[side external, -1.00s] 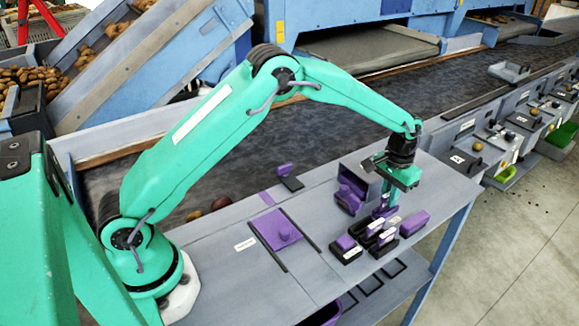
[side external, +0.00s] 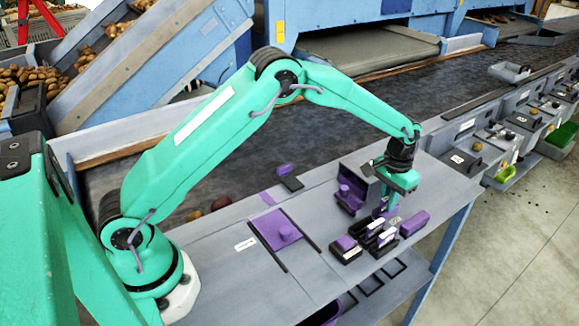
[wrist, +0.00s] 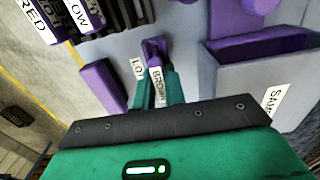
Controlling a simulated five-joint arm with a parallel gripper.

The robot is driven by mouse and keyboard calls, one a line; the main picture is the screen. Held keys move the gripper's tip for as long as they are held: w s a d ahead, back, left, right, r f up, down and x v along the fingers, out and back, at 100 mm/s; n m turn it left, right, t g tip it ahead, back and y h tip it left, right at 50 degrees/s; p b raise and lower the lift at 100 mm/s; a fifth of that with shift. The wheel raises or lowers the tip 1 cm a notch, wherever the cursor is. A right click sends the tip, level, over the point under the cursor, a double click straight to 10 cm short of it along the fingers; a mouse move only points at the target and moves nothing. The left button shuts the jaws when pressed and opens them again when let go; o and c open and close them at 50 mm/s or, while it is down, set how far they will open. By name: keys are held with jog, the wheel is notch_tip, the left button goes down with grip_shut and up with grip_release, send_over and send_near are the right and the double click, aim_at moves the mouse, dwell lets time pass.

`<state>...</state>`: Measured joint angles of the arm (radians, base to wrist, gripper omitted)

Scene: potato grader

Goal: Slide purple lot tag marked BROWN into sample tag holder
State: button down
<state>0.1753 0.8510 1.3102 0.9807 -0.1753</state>
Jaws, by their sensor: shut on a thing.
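The purple tag marked BROWN (wrist: 156,80) is between the green fingers of my gripper (wrist: 158,92) in the wrist view. Its white label faces the camera. In the side view my gripper (side external: 388,210) is low over the bench, shut on the tag, which is mostly hidden there. A grey holder with a label beginning SAM (wrist: 235,92) stands to the right in the wrist view, with purple parts along it. The grey holder with purple parts (side external: 365,183) in the side view appears to be the same one. The tag is outside it and apart from it.
Tags marked RED (wrist: 38,22) and one ending in OW (wrist: 84,16) stand in black slots at upper left. A purple block (wrist: 103,85) lies close left of my fingers.

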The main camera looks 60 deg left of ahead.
jog(key=c, duration=1.1)
grip_release()
jog(key=shift+o, duration=0.2)
jog(key=shift+r, duration=0.1)
jog(key=shift+r, duration=3.4)
